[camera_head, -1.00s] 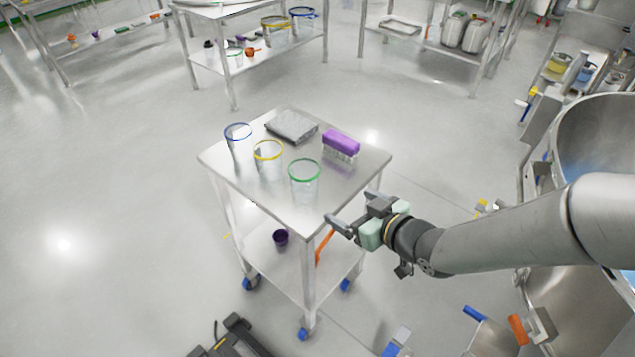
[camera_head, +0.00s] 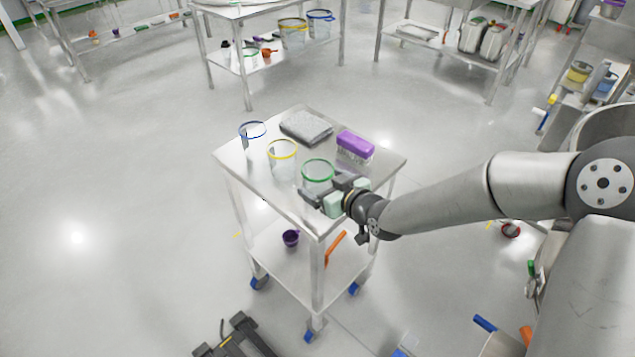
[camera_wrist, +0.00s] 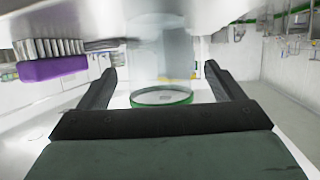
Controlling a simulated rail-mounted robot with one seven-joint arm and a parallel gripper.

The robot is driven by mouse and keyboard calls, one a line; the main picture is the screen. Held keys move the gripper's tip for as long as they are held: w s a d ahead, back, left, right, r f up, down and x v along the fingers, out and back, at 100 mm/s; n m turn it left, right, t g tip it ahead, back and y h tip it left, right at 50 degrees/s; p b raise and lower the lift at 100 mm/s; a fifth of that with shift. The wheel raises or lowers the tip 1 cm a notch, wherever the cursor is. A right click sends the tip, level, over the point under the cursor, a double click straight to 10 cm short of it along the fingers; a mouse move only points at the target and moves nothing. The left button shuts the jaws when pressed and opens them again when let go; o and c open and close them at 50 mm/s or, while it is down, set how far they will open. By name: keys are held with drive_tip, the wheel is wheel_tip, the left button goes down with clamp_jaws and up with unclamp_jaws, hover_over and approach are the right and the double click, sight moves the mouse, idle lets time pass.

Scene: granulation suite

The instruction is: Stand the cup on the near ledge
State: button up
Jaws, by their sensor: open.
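A clear cup with a green rim (camera_head: 318,171) stands upright on the top of a steel cart (camera_head: 240,165), close to its front corner. My gripper (camera_head: 310,195) is open at the near side of this cup. In the wrist view, which looks upside down, the green-rimmed cup (camera_wrist: 163,55) shows between the two spread fingers (camera_wrist: 161,72). I see no finger pressing on it. A yellow-rimmed cup (camera_head: 283,161) and a blue-rimmed cup (camera_head: 252,143) stand behind it to the left. No separate ledge can be told apart.
A purple brush (camera_head: 355,146) and a grey folded pad (camera_head: 306,127) lie on the cart top; the brush also shows in the wrist view (camera_wrist: 50,68). A purple cup (camera_head: 291,238) is on the lower shelf. Steel tables stand at the back.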

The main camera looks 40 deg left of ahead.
sight(310, 175)
drive_tip(key=x, duration=0.3)
drive_tip(key=shift+w+a, duration=0.15)
drive_tip(key=shift+c, duration=0.3)
drive_tip(key=c, duration=1.1)
drive_tip(key=shift+o, duration=0.2)
drive_tip(key=shift+r, duration=0.15)
